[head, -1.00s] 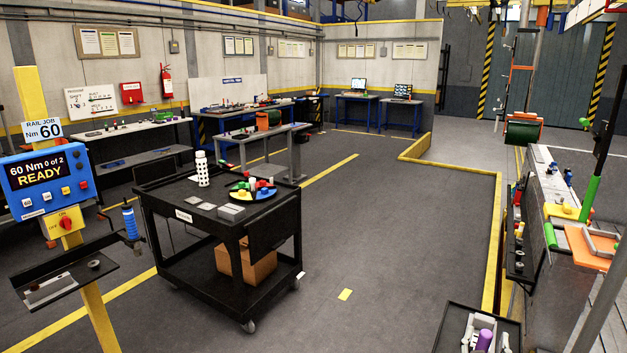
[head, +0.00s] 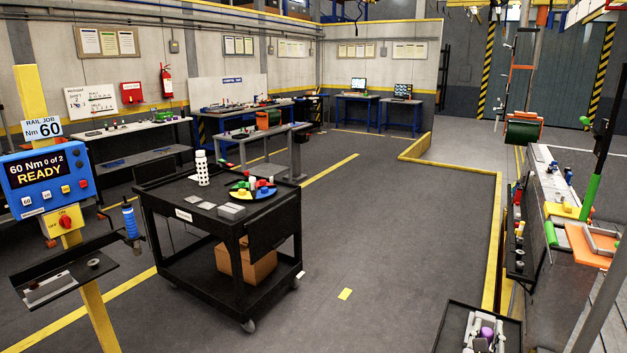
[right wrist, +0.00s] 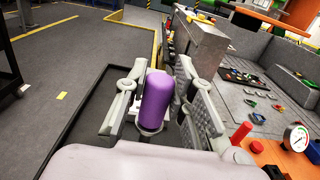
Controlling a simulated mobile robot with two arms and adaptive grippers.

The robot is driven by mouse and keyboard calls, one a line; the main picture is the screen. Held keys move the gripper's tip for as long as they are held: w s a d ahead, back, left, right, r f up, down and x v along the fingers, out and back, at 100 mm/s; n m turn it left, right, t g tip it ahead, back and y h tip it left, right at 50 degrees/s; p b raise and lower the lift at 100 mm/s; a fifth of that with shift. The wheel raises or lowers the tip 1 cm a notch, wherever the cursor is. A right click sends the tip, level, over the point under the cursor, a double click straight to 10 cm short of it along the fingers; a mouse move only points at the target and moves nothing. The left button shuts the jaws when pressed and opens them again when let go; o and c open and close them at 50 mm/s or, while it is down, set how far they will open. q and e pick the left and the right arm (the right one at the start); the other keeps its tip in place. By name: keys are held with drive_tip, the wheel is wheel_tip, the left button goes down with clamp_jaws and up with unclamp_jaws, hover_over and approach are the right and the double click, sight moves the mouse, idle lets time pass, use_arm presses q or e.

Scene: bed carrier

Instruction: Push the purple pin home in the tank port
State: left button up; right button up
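The purple pin (right wrist: 157,100) stands upright with a rounded top in the right wrist view. A dark ring shows around its lower part. In the head view, the pin (head: 487,333) is a small purple patch at the bottom edge, partly hidden by my gripper. My right gripper (right wrist: 158,82) has one finger on each side of the pin. Gaps show between fingers and pin, so it looks open around it. In the head view, the right gripper (head: 484,332) is over a black tray. I cannot make out the tank port. My left gripper is out of view.
The black tray (head: 453,322) has a raised rim. A grey bench with an orange board (head: 590,246) stands to the right. In the right wrist view, a pressure gauge (right wrist: 296,137) and a red cylinder (right wrist: 241,133) are at right. A black cart (head: 160,205) stands left; the floor between is clear.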

clamp_jaws()
drive_tip(key=shift+r, duration=0.15)
wheel_tip(320, 180, up, 6)
drive_tip(key=p, duration=0.6)
drive_tip(key=shift+f, duration=0.2)
